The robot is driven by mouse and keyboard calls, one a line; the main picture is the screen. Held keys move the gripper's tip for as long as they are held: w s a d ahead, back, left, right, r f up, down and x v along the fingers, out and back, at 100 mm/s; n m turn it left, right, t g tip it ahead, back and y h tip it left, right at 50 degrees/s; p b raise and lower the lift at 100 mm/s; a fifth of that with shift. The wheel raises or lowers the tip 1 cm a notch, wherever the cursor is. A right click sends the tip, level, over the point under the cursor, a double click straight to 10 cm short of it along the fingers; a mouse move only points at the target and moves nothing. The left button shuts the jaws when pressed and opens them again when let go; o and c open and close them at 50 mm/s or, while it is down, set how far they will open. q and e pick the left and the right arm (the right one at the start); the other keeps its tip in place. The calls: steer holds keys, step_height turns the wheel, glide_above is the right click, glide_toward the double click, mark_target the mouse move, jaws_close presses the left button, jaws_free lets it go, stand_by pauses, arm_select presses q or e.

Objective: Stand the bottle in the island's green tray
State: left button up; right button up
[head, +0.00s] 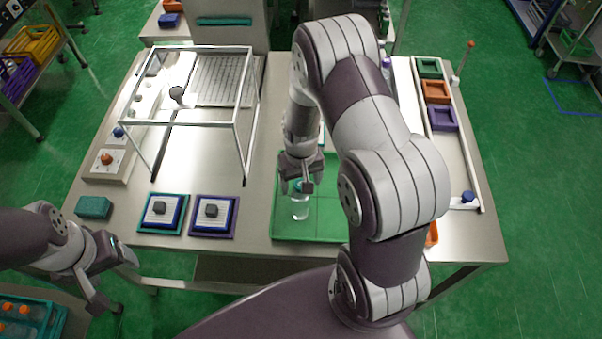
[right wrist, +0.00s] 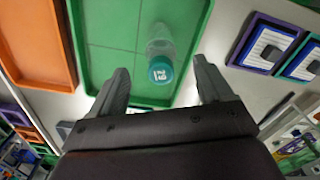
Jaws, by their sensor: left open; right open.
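The bottle (head: 300,208) is clear with a teal cap and stands upright in the green tray (head: 320,228) on the island. In the right wrist view the bottle (right wrist: 160,45) shows its cap, marked with a number, facing the camera. It stands inside the green tray (right wrist: 105,75). My right gripper (head: 298,187) is open just above the bottle; in the wrist view its fingers (right wrist: 162,88) are spread on either side of the cap with gaps. My left gripper (head: 115,278) is open and empty, off the island's front left corner.
A clear-walled frame (head: 200,125) stands on the island's left. Two small trays with dark-knobbed pads (head: 160,210) lie left of the green tray. An orange tray (right wrist: 40,50) lies beside it. A crate of orange-capped bottles (head: 25,318) is at lower left.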

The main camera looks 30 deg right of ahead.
step_height(320, 180, up, 5)
steer(key=shift+f+b, duration=0.1)
steer(key=shift+b, duration=0.25)
steer(key=s+a+r+n+t, duration=0.1)
steer(key=s+a+r+n, duration=0.1)
steer(key=s+a+r, duration=0.3)
steer(key=s+r, duration=0.3)
steer(key=r, duration=0.1)
steer(key=shift+a+r, duration=0.25)
steer(key=shift+r, duration=0.05)
steer(key=shift+s, duration=0.2)
